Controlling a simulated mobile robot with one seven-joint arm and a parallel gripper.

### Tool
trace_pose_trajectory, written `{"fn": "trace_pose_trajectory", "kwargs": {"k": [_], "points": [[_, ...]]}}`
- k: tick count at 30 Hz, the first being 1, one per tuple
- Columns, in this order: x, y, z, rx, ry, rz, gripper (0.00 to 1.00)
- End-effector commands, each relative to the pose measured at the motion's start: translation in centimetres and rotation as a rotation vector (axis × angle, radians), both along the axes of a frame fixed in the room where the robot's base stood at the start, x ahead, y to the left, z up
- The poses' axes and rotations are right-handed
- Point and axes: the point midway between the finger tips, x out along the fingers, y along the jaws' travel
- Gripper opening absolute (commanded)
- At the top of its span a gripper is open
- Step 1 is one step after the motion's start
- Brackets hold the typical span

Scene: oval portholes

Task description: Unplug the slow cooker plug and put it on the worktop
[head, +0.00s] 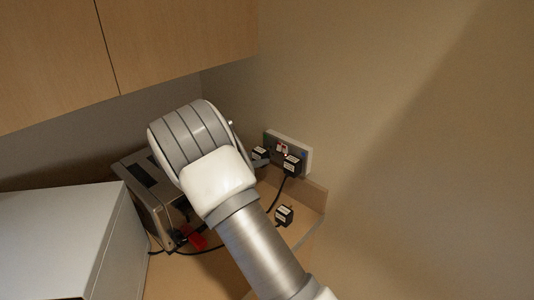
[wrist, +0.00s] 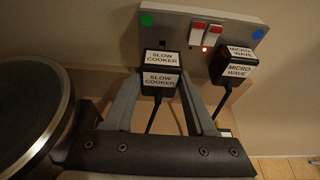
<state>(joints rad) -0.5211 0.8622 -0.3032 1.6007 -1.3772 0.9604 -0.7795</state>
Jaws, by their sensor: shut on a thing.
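The slow cooker plug (wrist: 160,72) is a black block with white "SLOW COOKER" labels, at the left side of the wall socket (wrist: 178,20). My gripper (wrist: 160,88) is shut on it, one finger on each side. The plug also shows in the head view (head: 260,153), by the socket's left part. I cannot tell whether its pins are still in the socket. Its dark cord hangs down. The worktop (head: 308,229) lies below; in the head view my arm hides part of it.
The microwave plug (wrist: 233,64) is in the socket's right side, close to my right finger. Another labelled black plug (head: 284,215) lies on the worktop. A toaster (head: 150,200), a red object (head: 194,238) and a white box (head: 65,240) stand left. Cupboards (head: 150,40) hang above.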

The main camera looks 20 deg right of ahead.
Motion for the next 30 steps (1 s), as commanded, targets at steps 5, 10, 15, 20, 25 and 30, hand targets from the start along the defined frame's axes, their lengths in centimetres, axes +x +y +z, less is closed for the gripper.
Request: {"fn": "trace_pose_trajectory", "kwargs": {"k": [5, 10, 15, 20, 25, 30], "points": [[0.0, 0.0, 0.0, -0.001, -0.001, 0.000, 0.00], [-0.2, 0.3, 0.0, 0.000, 0.000, 0.000, 0.00], [-0.7, 1.1, 0.0, 0.000, 0.000, 0.001, 0.00], [-1.1, 1.7, 0.0, -0.001, 0.001, 0.000, 0.00], [-1.6, 2.4, 0.0, 0.000, 0.000, 0.001, 0.00], [-1.7, 2.5, 0.0, 0.000, 0.000, 0.000, 0.00]]}}
